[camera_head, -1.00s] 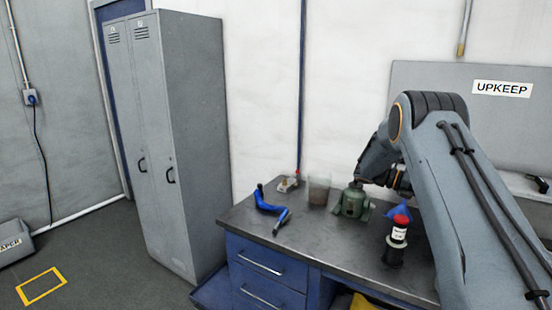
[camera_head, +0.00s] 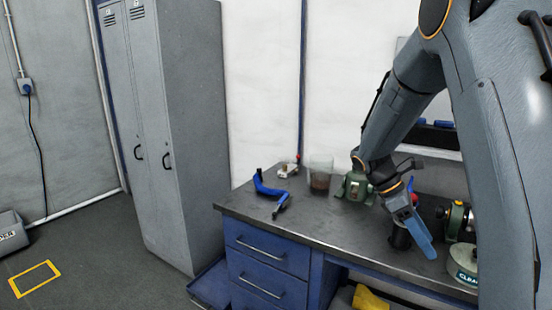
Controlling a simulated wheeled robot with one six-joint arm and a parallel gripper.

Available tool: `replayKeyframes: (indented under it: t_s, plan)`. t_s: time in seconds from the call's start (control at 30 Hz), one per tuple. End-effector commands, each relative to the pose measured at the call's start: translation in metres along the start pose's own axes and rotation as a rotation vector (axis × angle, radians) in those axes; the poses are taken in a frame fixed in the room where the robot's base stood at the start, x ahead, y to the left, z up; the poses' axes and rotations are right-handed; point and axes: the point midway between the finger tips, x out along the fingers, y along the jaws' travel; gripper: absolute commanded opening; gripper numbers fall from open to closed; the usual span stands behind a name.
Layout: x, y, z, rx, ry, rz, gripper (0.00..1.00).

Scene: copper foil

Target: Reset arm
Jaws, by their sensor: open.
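My arm comes down from the upper right over the workbench (camera_head: 330,235). My gripper (camera_head: 420,233), with blue fingers, hangs over the right part of the bench and points down toward the front. It is open and I see nothing held in it. One finger is in full view; the other is mostly hidden behind it. A green metal housing (camera_head: 355,187) stands just left of my wrist.
A blue-handled tool (camera_head: 270,192), a small brass-and-white fitting (camera_head: 288,168) and a clear beaker (camera_head: 319,177) are on the bench's left part. A labelled round container (camera_head: 463,265) and a green device (camera_head: 456,220) stand at right. Grey lockers (camera_head: 180,140) rise at left.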

Motion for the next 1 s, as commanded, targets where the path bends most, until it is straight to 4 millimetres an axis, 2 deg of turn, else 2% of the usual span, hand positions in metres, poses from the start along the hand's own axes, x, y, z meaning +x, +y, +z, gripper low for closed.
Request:
replayKeyframes:
  t_s: [0.03,0.3,0.4,0.5,0.7,1.0]
  plan:
    - [0.009,-0.016,-0.023,0.080,0.071,0.002,0.55]
    - [0.034,-0.109,-0.122,0.594,0.440,-0.087,0.55]
    - [0.043,-0.138,-0.150,0.784,0.550,-0.148,0.55]
    - [0.051,-0.160,-0.170,0.945,0.630,-0.210,0.55]
    - [0.059,-0.180,-0.188,1.117,0.707,-0.282,0.55]
    - [0.060,-0.182,-0.189,1.129,0.711,-0.288,0.55]
